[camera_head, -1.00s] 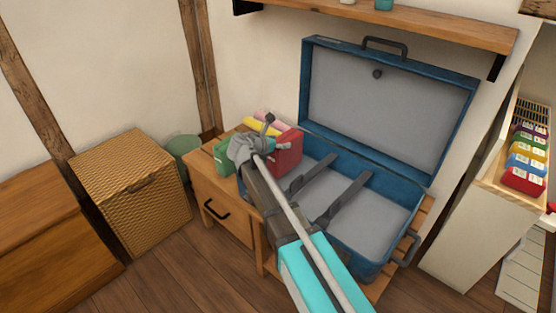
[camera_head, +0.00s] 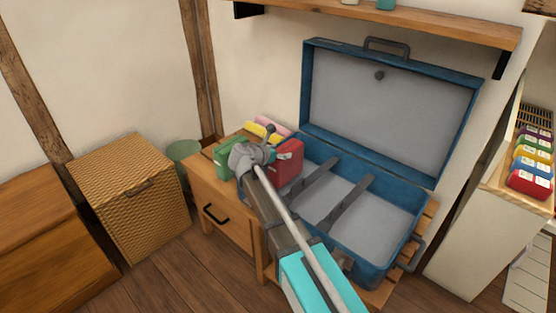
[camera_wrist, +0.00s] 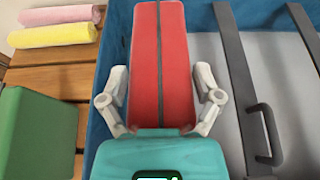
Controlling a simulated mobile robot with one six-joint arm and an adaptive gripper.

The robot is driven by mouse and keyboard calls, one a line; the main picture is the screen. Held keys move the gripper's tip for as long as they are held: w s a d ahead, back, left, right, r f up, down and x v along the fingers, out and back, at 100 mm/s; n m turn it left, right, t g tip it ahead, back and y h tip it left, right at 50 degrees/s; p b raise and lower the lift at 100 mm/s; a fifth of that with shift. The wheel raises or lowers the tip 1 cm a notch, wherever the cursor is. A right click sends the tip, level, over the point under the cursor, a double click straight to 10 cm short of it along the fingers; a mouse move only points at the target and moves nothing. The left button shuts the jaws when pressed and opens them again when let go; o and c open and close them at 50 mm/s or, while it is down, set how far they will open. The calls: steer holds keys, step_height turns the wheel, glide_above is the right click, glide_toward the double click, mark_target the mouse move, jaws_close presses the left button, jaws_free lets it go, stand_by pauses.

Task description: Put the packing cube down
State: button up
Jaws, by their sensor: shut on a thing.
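A red packing cube (camera_head: 287,165) with a dark zip along its middle is between the fingers of my gripper (camera_head: 262,157). In the wrist view my gripper (camera_wrist: 160,105) is shut on the cube (camera_wrist: 161,60), one finger on each side. The cube is at the left end of the open blue suitcase (camera_head: 385,265), covering part of its left wall (camera_wrist: 113,40). I cannot tell whether its underside touches anything. My gripper and arm hide part of the cube in the head view.
A green block (camera_wrist: 38,138) and yellow (camera_wrist: 52,36) and pink (camera_wrist: 60,14) rolls lie on the wooden bench (camera_wrist: 60,78) left of the suitcase. Dark straps (camera_head: 345,205) cross the suitcase floor, which is otherwise clear. Its raised lid (camera_head: 385,110) stands behind, below a shelf (camera_head: 400,22).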

steer(key=shift+f+b, duration=0.7)
steer(key=shift+f, duration=0.45)
steer(key=o, duration=1.1)
steer(key=p+v, duration=0.4)
steer(key=v, duration=0.8)
steer(key=shift+r+p, duration=0.25)
steer(key=shift+p, duration=0.05)
